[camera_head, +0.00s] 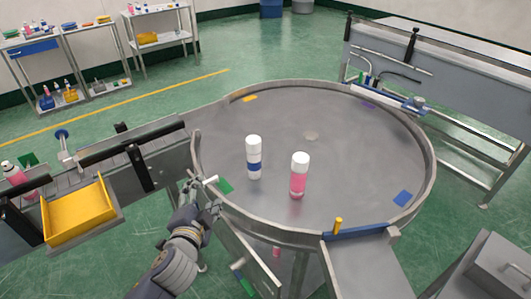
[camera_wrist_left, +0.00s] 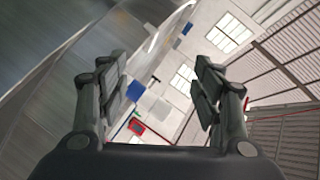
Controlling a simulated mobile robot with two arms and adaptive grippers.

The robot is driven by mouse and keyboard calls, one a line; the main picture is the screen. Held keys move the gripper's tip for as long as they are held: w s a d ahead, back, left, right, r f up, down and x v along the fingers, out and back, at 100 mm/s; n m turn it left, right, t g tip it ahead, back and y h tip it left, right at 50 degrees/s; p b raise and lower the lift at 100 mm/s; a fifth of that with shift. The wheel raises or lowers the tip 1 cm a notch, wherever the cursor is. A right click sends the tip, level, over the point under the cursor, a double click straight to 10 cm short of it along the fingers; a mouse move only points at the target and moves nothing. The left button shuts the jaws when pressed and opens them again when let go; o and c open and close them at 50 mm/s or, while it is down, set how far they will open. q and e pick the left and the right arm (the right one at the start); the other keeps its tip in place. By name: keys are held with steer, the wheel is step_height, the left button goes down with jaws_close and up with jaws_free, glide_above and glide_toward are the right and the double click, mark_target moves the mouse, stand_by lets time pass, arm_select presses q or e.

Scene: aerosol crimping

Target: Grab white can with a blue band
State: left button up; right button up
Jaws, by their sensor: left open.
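The white can with a blue band (camera_head: 254,158) stands upright on the round metal table (camera_head: 340,215), left of its middle. My left gripper (camera_head: 203,184) is at the table's left rim, to the left of and in front of the can, and apart from it. In the left wrist view the two fingers of my left gripper (camera_wrist_left: 162,90) are spread wide with nothing between them. The can does not show in that view. My right gripper is in neither view.
A pink can with a white cap (camera_head: 299,176) stands on the table just right of the banded can. A raised rim runs around the table. A yellow tray (camera_head: 78,212) sits on the conveyor at left. A grey chute (camera_head: 365,268) joins the table at the front. The table's right half is mostly clear.

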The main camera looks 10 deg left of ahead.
arm_select(q)
steer(key=w+d+r+m+t+h, duration=0.2)
steer(key=w+d+r+m+h, duration=0.2)
steer(key=r+m+h, duration=0.45)
steer(key=w+d+r+m+t+h, duration=0.25)
steer(key=w+r+m, duration=0.2)
steer(key=m, duration=0.65)
steer(key=m+g, duration=0.8)
steer(key=m, duration=0.6)
glide_toward(247, 151)
steer(key=w, duration=0.2)
steer(key=p+x, duration=0.1)
steer(key=x, duration=0.2)
steer(key=p+x, duration=0.1)
steer(key=x, duration=0.2)
steer(key=s+d+p+x, duration=0.1)
steer(key=p+x, duration=0.1)
steer(key=x, duration=0.2)
steer(key=shift+f, duration=0.25)
steer(key=shift+w+d+f, duration=0.3)
steer(key=shift+w, duration=0.15)
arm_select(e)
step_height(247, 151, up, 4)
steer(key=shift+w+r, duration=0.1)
